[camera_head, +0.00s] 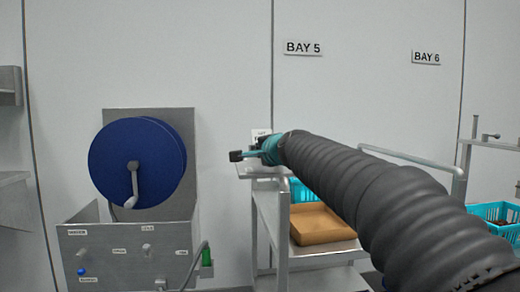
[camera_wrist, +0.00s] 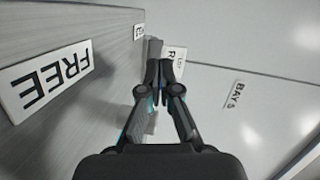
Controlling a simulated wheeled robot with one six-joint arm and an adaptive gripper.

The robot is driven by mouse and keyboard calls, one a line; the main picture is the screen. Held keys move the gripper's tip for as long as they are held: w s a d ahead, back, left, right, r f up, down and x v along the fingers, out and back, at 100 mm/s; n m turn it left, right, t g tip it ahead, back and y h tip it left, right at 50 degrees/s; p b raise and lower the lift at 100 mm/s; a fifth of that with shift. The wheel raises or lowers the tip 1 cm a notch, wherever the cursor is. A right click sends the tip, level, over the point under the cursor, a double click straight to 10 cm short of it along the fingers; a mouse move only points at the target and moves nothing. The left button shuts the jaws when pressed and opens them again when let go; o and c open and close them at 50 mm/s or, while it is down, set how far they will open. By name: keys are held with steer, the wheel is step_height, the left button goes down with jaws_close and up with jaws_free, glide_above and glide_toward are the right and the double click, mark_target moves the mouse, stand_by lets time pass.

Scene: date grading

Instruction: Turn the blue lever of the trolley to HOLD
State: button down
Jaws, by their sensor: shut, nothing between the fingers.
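The trolley (camera_head: 284,235) is a grey metal frame, partly hidden by my arm. My gripper (camera_head: 262,147) is at its upper left, beside a small white label (camera_head: 261,133). A FREE plate (camera_wrist: 46,78) is on the grey surface at left. A smaller plate (camera_wrist: 138,32) is farther along, too small to read.
A brown tray (camera_head: 320,224) lies on the trolley. A blue reel (camera_head: 137,160) on a grey sink-like unit (camera_head: 130,250) stands left. Teal crates (camera_head: 497,213) are at right. The wall behind carries BAY 5 (camera_head: 303,47) and BAY 6 (camera_head: 425,57) signs.

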steer(key=shift+w+a, duration=0.1)
steer(key=shift+w, duration=0.35)
stand_by(0.6)
